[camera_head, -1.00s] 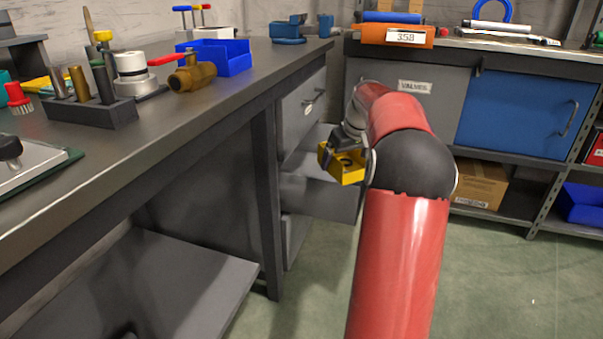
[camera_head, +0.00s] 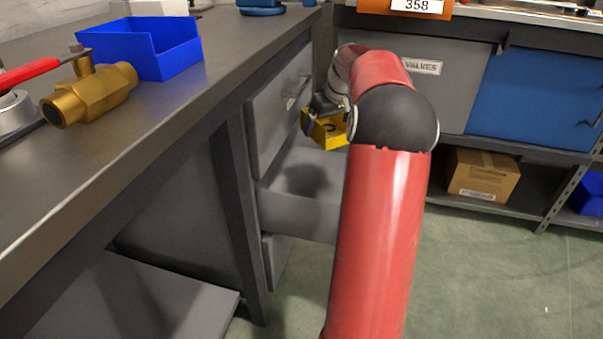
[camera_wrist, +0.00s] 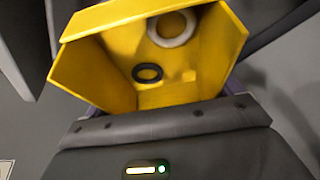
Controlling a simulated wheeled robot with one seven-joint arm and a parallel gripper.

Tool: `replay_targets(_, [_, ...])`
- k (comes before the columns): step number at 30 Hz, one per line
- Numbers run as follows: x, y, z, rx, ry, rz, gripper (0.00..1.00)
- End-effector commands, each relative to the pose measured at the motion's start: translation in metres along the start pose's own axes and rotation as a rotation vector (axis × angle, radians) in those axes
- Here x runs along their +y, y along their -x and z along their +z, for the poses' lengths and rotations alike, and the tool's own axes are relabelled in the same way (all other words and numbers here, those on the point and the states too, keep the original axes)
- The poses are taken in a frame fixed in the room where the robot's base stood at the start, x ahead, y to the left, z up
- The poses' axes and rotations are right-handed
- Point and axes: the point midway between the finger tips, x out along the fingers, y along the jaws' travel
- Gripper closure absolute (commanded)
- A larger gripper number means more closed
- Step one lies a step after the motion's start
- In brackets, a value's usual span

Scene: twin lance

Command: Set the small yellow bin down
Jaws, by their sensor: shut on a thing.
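The small yellow bin (camera_head: 329,130) is in my gripper (camera_head: 317,115), held in the air above the open grey drawer (camera_head: 300,190) under the workbench. In the wrist view the yellow bin (camera_wrist: 95,72) fills the upper middle, with a black ring (camera_wrist: 147,73) and a white ring (camera_wrist: 172,28) inside. My gripper (camera_wrist: 165,110) is shut on the bin's near wall; the fingertips are mostly hidden. A dark shadow lies on the drawer floor below the bin.
The workbench top (camera_head: 150,150) at left holds a blue bin (camera_head: 145,45) and a brass valve (camera_head: 92,92). A blue-fronted cabinet (camera_head: 525,95) stands behind at right, with a cardboard box (camera_head: 483,175) on its lower shelf. The green floor at right is clear.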

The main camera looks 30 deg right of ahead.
Motion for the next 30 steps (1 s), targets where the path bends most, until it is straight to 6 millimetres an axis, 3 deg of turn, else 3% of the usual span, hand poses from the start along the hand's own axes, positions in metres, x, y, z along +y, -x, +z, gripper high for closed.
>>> replay_targets(3, [0.0,-0.032,0.014,-0.005,-0.001,-0.003,0.34])
replay_targets(12, [0.0,-0.1,0.042,-0.002,0.0,-0.002,0.34])
replay_targets(20, [0.0,-0.123,0.051,-0.001,0.0,0.0,0.34])
replay_targets(30, [0.0,-0.17,0.071,0.0,-0.001,-0.001,0.34])
